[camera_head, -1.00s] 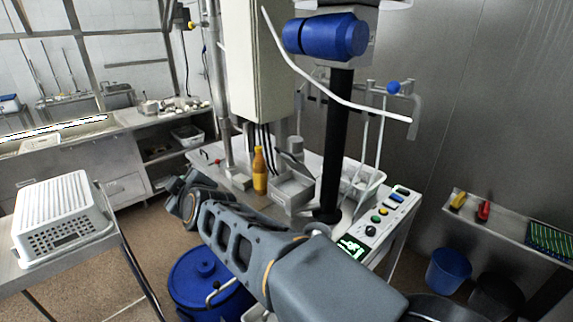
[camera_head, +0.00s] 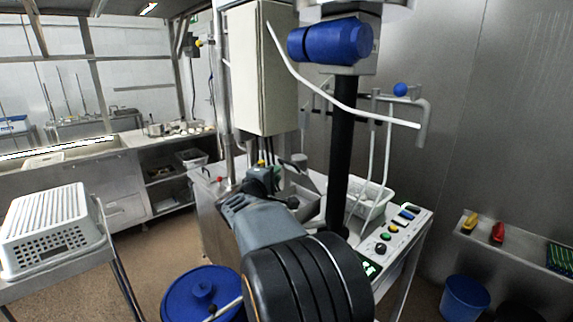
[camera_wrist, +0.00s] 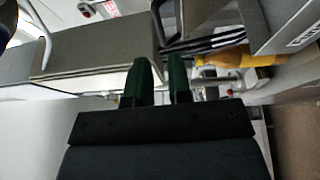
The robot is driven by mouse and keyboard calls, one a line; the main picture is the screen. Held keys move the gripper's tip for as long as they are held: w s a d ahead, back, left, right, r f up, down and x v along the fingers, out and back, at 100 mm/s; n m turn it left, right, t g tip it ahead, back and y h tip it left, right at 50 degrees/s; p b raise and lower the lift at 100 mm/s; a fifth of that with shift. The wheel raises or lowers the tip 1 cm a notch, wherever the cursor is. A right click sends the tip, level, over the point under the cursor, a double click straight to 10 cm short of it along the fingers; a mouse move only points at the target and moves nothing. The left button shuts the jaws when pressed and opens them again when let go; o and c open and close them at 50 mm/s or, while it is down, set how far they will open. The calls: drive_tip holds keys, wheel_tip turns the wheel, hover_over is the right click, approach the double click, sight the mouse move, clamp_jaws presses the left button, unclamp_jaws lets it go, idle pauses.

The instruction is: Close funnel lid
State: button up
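A grey metal box-shaped hopper (camera_head: 302,203), which I take for the funnel, stands on the machine table in the head view. A thin grey flap at its back (camera_head: 313,181), seemingly its lid, stands tilted up. My arm hides part of the hopper. My gripper (camera_head: 274,174) is beside the hopper's left side, near an orange bottle whose top (camera_head: 262,163) shows. In the wrist view, the two dark green fingers of my gripper (camera_wrist: 158,78) are apart with nothing between them. A metal box edge with a label (camera_wrist: 283,28) shows at upper right, and the orange bottle (camera_wrist: 238,60) lies right of the fingers.
A grey cabinet (camera_head: 263,70) hangs behind the table. A black post (camera_head: 346,140) and a bent white bar (camera_head: 345,103) stand right of the hopper. A button panel (camera_head: 402,228) and a white basket (camera_head: 372,198) are farther right. A blue bin (camera_head: 200,297) is on the floor.

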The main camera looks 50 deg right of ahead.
sight(286, 163)
drive_tip(key=x, duration=0.9)
drive_tip(key=shift+a, duration=0.1)
clamp_jaws()
